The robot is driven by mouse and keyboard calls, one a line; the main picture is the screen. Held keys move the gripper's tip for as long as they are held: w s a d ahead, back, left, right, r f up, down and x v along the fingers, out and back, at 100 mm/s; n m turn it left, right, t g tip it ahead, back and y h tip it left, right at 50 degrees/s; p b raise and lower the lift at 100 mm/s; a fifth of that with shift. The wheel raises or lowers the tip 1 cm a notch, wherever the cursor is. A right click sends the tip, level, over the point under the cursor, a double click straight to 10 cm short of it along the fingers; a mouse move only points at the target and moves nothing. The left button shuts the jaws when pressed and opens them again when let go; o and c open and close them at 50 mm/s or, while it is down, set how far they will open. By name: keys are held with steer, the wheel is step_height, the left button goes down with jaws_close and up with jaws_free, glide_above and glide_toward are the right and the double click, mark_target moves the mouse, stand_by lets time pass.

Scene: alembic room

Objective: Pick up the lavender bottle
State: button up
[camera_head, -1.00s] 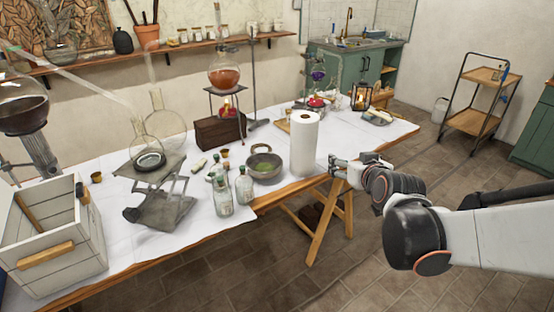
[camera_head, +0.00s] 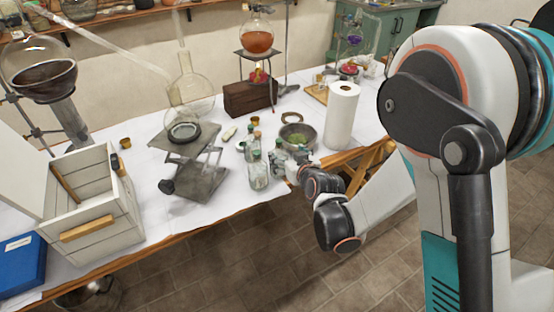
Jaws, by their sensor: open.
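Several small glass bottles with corks or green caps stand in a cluster near the table's front edge. The nearest clear bottle (camera_head: 258,175) has a green cap and stands upright. I cannot tell which bottle is the lavender one, as the labels are too small to read. My gripper (camera_head: 286,166) is just right of the cluster, low over the table edge, and reaches in from the right. Its jaws are open and small in view. It partly overlaps a second bottle, so I cannot tell whether they touch.
A metal bowl (camera_head: 298,137) and a paper towel roll (camera_head: 341,116) stand close behind my gripper. A lab jack (camera_head: 201,178) carrying a round flask (camera_head: 190,92) is left of the bottles. A white crate (camera_head: 92,218) and a blue box (camera_head: 20,265) are further left.

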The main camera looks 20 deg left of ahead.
mark_target(281, 150)
steer(key=b+x, duration=0.2)
steer(key=x, duration=0.5)
steer(key=shift+w+a+f, duration=0.15)
steer(key=shift+w+a, duration=0.05)
steer(key=shift+w, duration=0.1)
steer(key=b+x, duration=0.2)
steer(key=x, duration=0.2)
steer(key=shift+w+a+f, duration=0.15)
steer(key=shift+a+f, duration=0.05)
steer(key=shift+a, duration=0.1)
steer(key=shift+w+a+b, duration=0.2)
steer(key=shift+w+b, duration=0.1)
steer(key=c, duration=1.6)
steer(key=shift+c, duration=0.5)
